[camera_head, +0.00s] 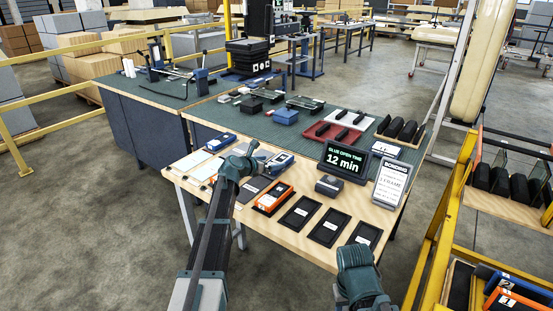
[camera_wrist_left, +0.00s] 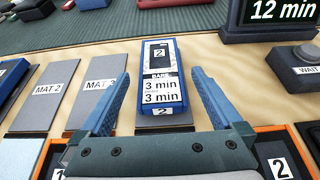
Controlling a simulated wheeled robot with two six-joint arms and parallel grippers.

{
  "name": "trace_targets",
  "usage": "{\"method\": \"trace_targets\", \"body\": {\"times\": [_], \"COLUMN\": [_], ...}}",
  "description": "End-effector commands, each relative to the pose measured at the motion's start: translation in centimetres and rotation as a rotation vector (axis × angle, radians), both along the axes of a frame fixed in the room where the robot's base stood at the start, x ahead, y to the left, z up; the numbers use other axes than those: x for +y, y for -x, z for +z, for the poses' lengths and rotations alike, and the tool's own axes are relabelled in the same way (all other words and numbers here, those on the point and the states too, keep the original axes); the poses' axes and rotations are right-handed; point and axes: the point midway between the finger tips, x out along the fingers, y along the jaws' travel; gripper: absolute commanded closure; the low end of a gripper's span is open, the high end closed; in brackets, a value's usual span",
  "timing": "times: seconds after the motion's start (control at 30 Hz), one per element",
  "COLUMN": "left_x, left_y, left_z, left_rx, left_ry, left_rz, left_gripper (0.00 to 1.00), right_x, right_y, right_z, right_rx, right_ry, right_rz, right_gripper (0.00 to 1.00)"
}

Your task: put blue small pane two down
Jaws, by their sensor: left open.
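A blue-edged block labelled 2 (camera_wrist_left: 163,75), with a white card reading "BARE 3 min 3 min", lies on the table in the left wrist view. It also shows in the head view (camera_head: 279,161), just right of my left gripper (camera_head: 249,152). In the left wrist view my left gripper (camera_wrist_left: 160,78) is open, its blue fingers on either side of the block's near part. An orange-framed piece (camera_head: 273,197) lies nearer, on a dark mat.
Grey mats, including MAT 3 (camera_wrist_left: 97,85), lie left of the block. Black labelled mats (camera_head: 300,213) run along the table's front right. The "12 min" display (camera_head: 344,161) and a dark button box (camera_head: 329,186) stand behind them. A yellow-framed rack (camera_head: 440,250) is at right.

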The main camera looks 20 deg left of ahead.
Motion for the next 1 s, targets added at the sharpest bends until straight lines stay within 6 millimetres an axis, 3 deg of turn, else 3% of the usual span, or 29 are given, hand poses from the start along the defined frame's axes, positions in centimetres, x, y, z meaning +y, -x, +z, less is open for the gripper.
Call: {"method": "trace_targets", "body": {"times": [0.1, 0.33, 1.0], "left_x": [0.8, 1.8, 2.1], "left_y": [2.5, 5.2, 5.8], "left_z": [1.4, 2.4, 2.9], "left_rx": [-0.001, 0.000, 0.000], "left_ry": [0.000, 0.001, 0.000], "left_rz": [0.002, 0.001, 0.000], "left_gripper": [0.00, 0.00, 0.00], "right_x": [0.0, 0.0, 0.0], "right_y": [0.0, 0.0, 0.0], "right_z": [1.4, 2.4, 2.9], "right_rx": [0.000, 0.000, 0.000], "right_ry": [0.000, 0.000, 0.000], "right_rz": [0.000, 0.000, 0.000], "right_gripper": [0.50, 0.50, 0.50]}}
